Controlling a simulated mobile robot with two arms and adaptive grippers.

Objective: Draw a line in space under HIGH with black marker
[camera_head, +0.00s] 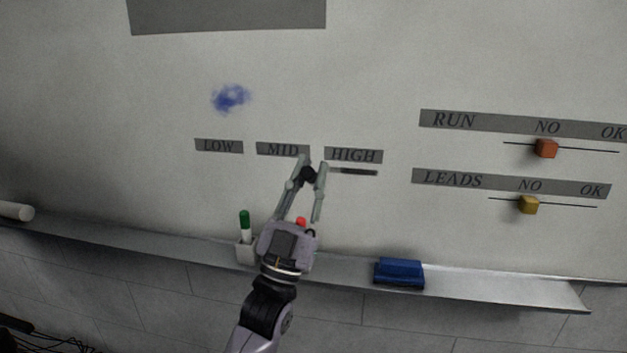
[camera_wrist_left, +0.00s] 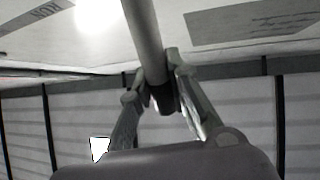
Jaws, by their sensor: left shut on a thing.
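My left gripper (camera_head: 313,168) is in front of the whiteboard, just below the gap between the MID label (camera_head: 283,149) and the HIGH label (camera_head: 353,155). It is shut on a marker with a dark end (camera_head: 308,175). In the wrist view the marker's grey barrel (camera_wrist_left: 144,38) runs between the fingers (camera_wrist_left: 160,85) toward the board. A thick dark horizontal stroke (camera_head: 353,171) lies just under HIGH, to the right of the gripper. Whether the marker tip touches the board cannot be told. My right gripper is not in view.
A ledge (camera_head: 480,284) runs along the board's bottom with a blue eraser (camera_head: 399,272) and a holder (camera_head: 245,252) with a green-capped marker (camera_head: 244,225). A red cap (camera_head: 300,223) shows behind my gripper. A LOW label (camera_head: 219,146) and blue smudge (camera_head: 231,98) are left.

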